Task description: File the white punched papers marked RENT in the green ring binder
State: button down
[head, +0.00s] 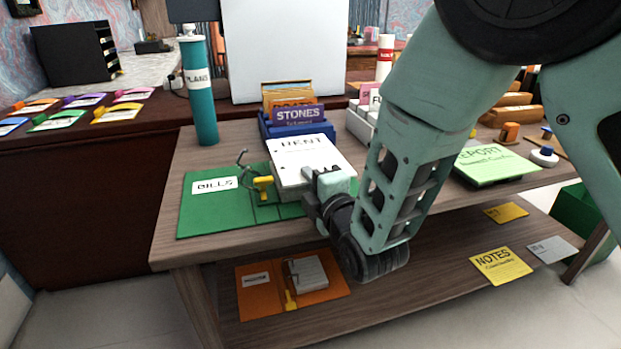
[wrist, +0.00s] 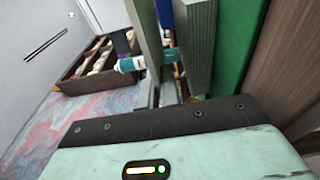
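The green ring binder (head: 212,206) lies open on the desk, its left cover labelled BILLS. Its metal ring (head: 243,160) stands up as an open hook near a yellow lever (head: 263,184). The white RENT papers (head: 306,158) appear raised over the binder's right side, label up, covering much of it. My gripper (head: 326,182) is at their near right edge and appears shut on them. In the wrist view the green binder cover (wrist: 239,45) stands at the right, beside a pale stack seen edge-on. The fingertips' contact is not clear there.
A blue box of file cards marked STONES (head: 298,116) stands just behind the papers. The teal PLANS tube (head: 200,95) stands behind the binder. A green REPORT stack (head: 493,164) lies at the right. An orange binder (head: 262,300) lies on the lower shelf.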

jog(key=shift+f+b, duration=0.55)
jog(key=shift+f, duration=0.05)
jog(key=c, duration=1.5)
grip_release()
jog(key=shift+c, duration=0.2)
jog(key=shift+s+f+b, duration=0.15)
jog(key=shift+f+b, duration=0.2)
jog(key=shift+f, duration=0.25)
jog(key=shift+s+d+f, duration=0.1)
jog(key=shift+s+f, duration=0.1)
jog(key=shift+s, duration=0.1)
jog(key=shift+v, duration=1)
jog(key=shift+s+d+r, duration=0.25)
jog(key=shift+s+d, duration=0.05)
jog(key=shift+s, duration=0.2)
jog(key=shift+b+v, duration=0.35)
jog(key=shift+v, duration=0.65)
